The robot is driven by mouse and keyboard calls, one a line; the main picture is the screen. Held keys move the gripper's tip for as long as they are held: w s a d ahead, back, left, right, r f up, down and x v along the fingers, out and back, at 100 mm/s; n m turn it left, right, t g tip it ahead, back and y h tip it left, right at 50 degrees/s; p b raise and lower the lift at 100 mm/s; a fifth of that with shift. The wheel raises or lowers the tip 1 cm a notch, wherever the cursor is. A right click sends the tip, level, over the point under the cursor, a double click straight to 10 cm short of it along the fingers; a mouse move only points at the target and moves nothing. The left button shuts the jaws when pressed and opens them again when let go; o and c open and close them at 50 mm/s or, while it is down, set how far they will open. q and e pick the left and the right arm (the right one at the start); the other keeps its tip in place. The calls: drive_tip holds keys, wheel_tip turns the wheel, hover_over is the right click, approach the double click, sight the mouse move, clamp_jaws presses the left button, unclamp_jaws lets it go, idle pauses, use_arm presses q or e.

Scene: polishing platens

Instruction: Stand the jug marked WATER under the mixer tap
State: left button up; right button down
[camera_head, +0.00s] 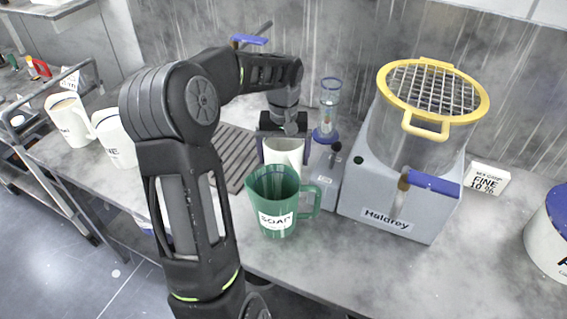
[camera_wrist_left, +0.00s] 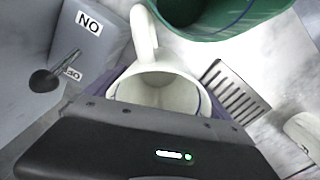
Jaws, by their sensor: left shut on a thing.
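My left gripper (camera_head: 285,140) is shut on a white jug (camera_head: 284,154), just behind the green jug marked SOAP (camera_head: 273,214). In the left wrist view the white jug (camera_wrist_left: 158,92) sits between the purple fingers with its handle pointing away; its label is not visible, so I cannot tell whether it is marked WATER. What looks like the mixer tap, with a blue lever (camera_head: 249,39), is at the back, partly hidden by my left arm. The slatted drain grate (camera_head: 236,150) lies left of the held jug. My right gripper is not in view.
Two white jugs (camera_head: 68,122) stand on the left of the counter. A grey Haldrey machine (camera_head: 388,215) with a clear tub and yellow grid lid stands right. A clear cylinder (camera_head: 330,95) stands behind the held jug.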

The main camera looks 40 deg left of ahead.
use_arm(q)
drive_tip(key=shift+f, duration=0.65)
drive_tip(key=shift+r, duration=0.1)
drive_tip(key=o, duration=1.2)
wheel_tip(320, 180, up, 12)
drive_tip(key=shift+r+p, duration=0.1)
drive_tip(key=shift+p, duration=0.2)
drive_tip(key=shift+c, duration=0.3)
